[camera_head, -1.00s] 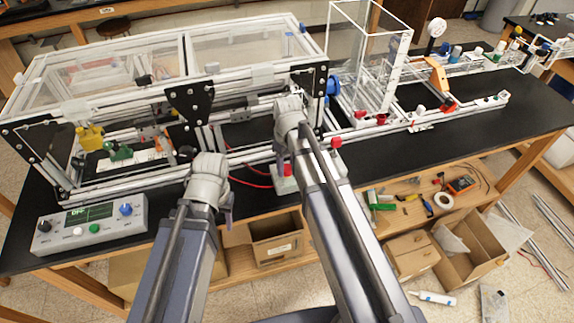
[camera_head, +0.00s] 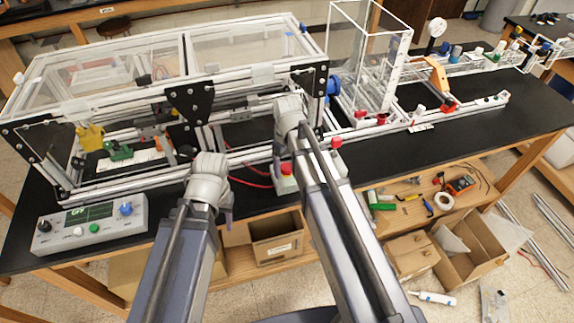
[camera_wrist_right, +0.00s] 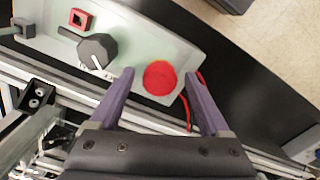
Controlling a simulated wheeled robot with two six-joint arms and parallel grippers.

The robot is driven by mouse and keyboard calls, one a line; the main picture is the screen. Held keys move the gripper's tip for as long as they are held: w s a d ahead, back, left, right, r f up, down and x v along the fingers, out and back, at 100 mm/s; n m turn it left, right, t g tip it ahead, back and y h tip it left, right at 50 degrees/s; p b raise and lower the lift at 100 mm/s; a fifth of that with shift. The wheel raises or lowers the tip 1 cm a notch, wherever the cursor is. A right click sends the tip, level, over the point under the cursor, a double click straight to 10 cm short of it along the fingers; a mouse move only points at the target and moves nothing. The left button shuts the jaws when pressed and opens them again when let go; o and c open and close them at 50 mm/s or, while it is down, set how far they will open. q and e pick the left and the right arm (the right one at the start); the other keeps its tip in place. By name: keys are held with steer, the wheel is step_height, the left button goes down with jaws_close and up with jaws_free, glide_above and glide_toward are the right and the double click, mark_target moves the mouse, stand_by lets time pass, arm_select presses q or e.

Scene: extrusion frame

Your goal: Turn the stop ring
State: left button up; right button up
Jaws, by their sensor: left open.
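A pale grey-green control box (camera_wrist_right: 150,50) with a round red button (camera_wrist_right: 160,78) lies under my right gripper. No separate stop ring can be made out; the red button's edge is blurred. My right gripper (camera_wrist_right: 158,75) is open, with one purple finger on each side of the button and visible gaps beside it. In the head view the box (camera_head: 287,187) stands at the bench's front edge, partly behind my right gripper (camera_head: 280,160). My left gripper (camera_head: 228,212) is open at the bench edge, left of the box; its fingertips are mostly hidden.
The box also carries a black knob (camera_wrist_right: 97,51) and a red square part (camera_wrist_right: 80,18). The aluminium frame (camera_head: 245,157) runs close behind it. A grey control panel (camera_head: 90,224) stands at the left. A red cable (camera_head: 250,184) lies left of the box.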

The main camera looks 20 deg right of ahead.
mark_target(287, 167)
arm_select(q)
steer(key=shift+r, duration=0.15)
arm_select(e)
steer(key=shift+r, duration=0.15)
step_height(287, 167, up, 8)
steer(key=p, duration=0.8)
steer(key=shift+f, duration=0.2)
arm_select(q)
step_height(287, 167, up, 8)
steer(key=shift+f, duration=0.25)
arm_select(e)
steer(key=shift+s+a+f, duration=0.1)
steer(key=shift+f, duration=0.05)
arm_select(q)
step_height(287, 167, down, 6)
steer(key=b, duration=0.6)
steer(key=shift+f, duration=0.15)
arm_select(e)
steer(key=s+a+f, duration=0.3)
steer(key=s+a, duration=0.2)
steer(key=s, duration=0.2)
steer(key=s+a+f+m+h, duration=0.1)
steer(key=s+a+f, duration=0.2)
steer(key=s+a, duration=0.2)
steer(key=shift+s+a, duration=0.2)
steer(key=shift+s, duration=0.9)
arm_select(q)
steer(key=shift+o, duration=0.4)
